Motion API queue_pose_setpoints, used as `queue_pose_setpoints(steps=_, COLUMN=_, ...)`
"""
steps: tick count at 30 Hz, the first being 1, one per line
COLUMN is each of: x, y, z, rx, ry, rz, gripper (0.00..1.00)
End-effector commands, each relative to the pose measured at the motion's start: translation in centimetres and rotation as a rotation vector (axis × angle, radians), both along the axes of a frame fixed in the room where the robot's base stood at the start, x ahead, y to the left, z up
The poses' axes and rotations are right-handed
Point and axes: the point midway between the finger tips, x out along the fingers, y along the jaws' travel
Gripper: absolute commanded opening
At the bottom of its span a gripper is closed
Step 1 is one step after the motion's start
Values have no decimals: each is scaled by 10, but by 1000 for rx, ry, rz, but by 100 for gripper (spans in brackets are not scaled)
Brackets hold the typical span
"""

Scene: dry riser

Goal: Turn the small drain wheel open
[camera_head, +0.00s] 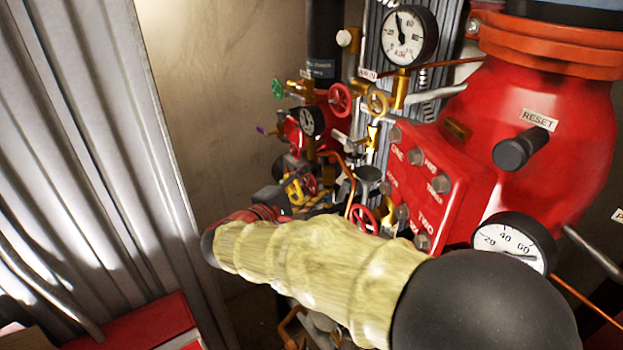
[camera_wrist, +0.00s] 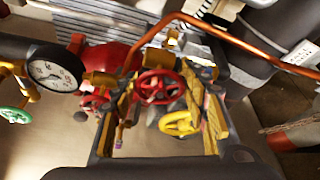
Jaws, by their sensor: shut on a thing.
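In the wrist view, a small red wheel (camera_wrist: 153,87) sits between the tips of my gripper (camera_wrist: 163,84), whose yellow-padded fingers are shut on its rim from both sides. No label shows on this wheel, so I cannot read whether it is the drain wheel. A yellow wheel (camera_wrist: 179,123) lies just below it, also between the fingers in the picture. In the head view, my gripper (camera_head: 292,193) is small and partly hidden behind my pale-sleeved arm, among the valves. The red wheel (camera_head: 311,185) shows only partly there.
A copper pipe (camera_wrist: 208,28) runs close over the fingertips. A gauge (camera_wrist: 54,73) and a green wheel (camera_wrist: 14,115) are at the left. In the head view, a red panel (camera_head: 425,180), another red wheel (camera_head: 363,217) and a large red vessel (camera_head: 560,130) crowd the right; corrugated metal (camera_head: 80,130) stands left.

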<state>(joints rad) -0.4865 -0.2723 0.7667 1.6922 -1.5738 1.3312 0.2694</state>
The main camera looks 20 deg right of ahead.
Motion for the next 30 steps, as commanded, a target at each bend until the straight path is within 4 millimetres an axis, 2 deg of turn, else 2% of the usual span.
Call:
queue_pose_setpoints(steps=15, x=1, y=0, z=5, rx=-138, ry=426, rz=0, gripper=20)
queue_pose_setpoints(steps=30, x=2, y=0, z=2, rx=-196, ry=601, rz=-1, gripper=20)
